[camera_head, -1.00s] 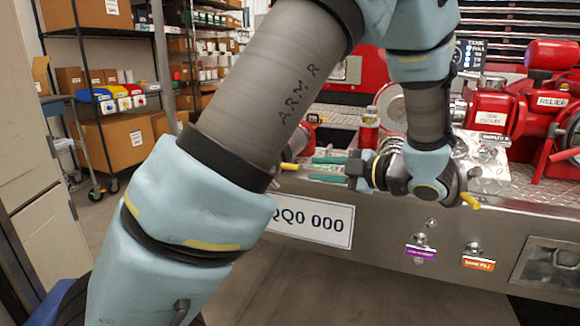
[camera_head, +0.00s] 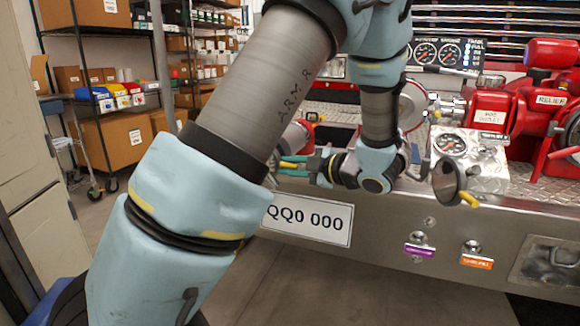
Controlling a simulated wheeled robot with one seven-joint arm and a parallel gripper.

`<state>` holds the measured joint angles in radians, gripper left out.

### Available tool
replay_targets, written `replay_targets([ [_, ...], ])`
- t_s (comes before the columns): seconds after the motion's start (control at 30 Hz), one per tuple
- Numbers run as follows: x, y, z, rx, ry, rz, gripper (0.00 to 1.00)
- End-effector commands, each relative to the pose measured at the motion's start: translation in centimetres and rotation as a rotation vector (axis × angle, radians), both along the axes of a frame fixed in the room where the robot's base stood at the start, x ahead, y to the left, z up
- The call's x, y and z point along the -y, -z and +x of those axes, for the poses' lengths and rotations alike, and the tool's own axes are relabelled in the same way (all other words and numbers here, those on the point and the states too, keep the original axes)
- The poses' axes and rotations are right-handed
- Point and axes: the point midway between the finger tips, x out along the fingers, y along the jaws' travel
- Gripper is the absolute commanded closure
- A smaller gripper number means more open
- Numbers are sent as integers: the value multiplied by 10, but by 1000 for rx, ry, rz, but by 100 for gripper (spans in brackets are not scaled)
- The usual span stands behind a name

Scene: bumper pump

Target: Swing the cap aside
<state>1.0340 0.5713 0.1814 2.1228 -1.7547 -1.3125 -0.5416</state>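My gripper (camera_head: 283,166) points left in front of the chrome bumper, with its two green fingers apart, one above the other. A small yellow tip (camera_head: 290,166) shows between the fingers, and I see no firm grip on it. It belongs to a grey outlet (camera_head: 289,141) at the left end of the bumper, mostly hidden by my arm. No cap can be made out clearly there.
A number plate (camera_head: 308,220) is on the bumper below my gripper. Shelves with boxes (camera_head: 110,135) stand at the left. Floor in front is clear.

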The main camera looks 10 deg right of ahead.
Motion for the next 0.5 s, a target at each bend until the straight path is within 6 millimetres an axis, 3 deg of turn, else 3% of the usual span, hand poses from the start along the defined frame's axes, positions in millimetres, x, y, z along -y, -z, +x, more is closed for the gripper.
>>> replay_targets([
  [0.2, 0, 0, 0, 0, 0, 0, 100],
  [0.5, 0, 0, 0, 0, 1, 0, 100],
])
